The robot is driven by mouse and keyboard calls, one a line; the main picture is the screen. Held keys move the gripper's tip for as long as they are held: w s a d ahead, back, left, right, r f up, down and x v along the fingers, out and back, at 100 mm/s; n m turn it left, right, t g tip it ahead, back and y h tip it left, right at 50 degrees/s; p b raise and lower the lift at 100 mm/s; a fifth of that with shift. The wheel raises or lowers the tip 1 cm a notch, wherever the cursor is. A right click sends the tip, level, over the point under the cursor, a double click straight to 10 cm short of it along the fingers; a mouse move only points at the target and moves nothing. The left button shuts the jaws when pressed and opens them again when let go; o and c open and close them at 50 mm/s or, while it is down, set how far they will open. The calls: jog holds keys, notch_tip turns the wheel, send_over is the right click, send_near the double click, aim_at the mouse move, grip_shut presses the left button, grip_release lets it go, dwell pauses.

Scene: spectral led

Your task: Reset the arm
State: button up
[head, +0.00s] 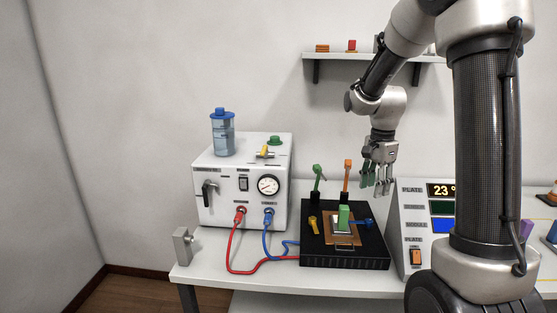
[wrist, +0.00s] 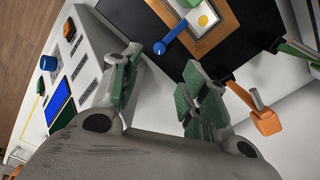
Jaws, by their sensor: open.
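My gripper (head: 377,180) hangs from my arm, fingers down, above the back right of a black base plate (head: 345,262). It is open and empty, with a gap between its green-padded fingers, which also show in the wrist view (wrist: 157,88). My arm is bent, coming down from the upper right of the head view. On the base plate lie a copper-coloured board (head: 329,233) and an upright green block (head: 344,217).
A white machine (head: 243,183) with a gauge and red and blue hoses stands to the left. A green lever (head: 318,178) and an orange lever (head: 347,174) rise behind the plate. A display console (head: 412,236) stands right. A wall shelf (head: 335,56) is above.

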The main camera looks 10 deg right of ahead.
jog(key=s+a+r+n+t, duration=0.1)
jog(key=s+r+n, duration=0.3)
jog(key=s, duration=0.4)
jog(key=s+a+r+n+t, duration=0.2)
jog(key=s+r+n, duration=0.1)
jog(key=s+n, duration=0.3)
jog(key=s+a+r+n+t, duration=0.1)
jog(key=s+r+n, duration=0.3)
jog(key=s, duration=0.5)
jog(key=shift+s+a+r+n, duration=0.35)
jog(key=shift+a+n, duration=0.2)
jog(key=shift+n, duration=0.15)
